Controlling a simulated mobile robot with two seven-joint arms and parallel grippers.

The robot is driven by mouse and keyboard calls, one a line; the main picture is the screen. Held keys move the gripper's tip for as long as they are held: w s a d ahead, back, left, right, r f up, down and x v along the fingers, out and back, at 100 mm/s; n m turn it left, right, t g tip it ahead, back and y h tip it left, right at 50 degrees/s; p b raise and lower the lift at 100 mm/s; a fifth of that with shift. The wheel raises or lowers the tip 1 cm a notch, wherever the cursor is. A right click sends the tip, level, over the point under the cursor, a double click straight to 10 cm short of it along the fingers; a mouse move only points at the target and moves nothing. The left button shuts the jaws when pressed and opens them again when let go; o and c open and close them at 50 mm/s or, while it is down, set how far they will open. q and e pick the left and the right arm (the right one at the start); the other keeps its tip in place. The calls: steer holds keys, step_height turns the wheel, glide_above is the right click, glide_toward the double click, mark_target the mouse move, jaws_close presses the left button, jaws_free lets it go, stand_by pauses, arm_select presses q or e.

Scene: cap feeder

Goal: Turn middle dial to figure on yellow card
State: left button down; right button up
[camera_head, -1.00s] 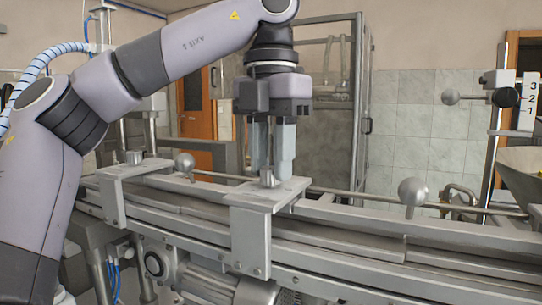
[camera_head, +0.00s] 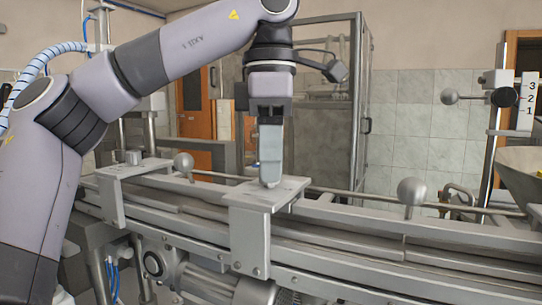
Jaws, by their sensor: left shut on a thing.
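My left gripper (camera_head: 269,182) points straight down at the middle bracket on the rail. Its fingers are shut around the small metal dial on the bracket's top plate (camera_head: 246,194). The fingers are seen edge-on, one in front of the other, and hide the dial almost wholly, so its pointer and any figures cannot be read. A similar bracket to the left carries a short metal dial (camera_head: 133,157), standing free. No yellow card can be made out. My right gripper is not in view.
Ball-ended knobs stand at the rail's left (camera_head: 184,162) and right (camera_head: 412,192). At the far right is a white scale marked 3, 2, 1 (camera_head: 528,93) beside a black knob (camera_head: 505,97). A metal hopper (camera_head: 522,172) stands at the right edge.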

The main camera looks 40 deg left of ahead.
arm_select(q)
steer(key=m, duration=0.6)
steer(key=shift+r, duration=0.1)
steer(key=m, duration=0.5)
steer(key=shift+s+m, duration=0.1)
steer(key=shift+m, duration=0.3)
steer(key=c, duration=0.8)
jaws_free()
steer(key=shift+r, duration=3.6)
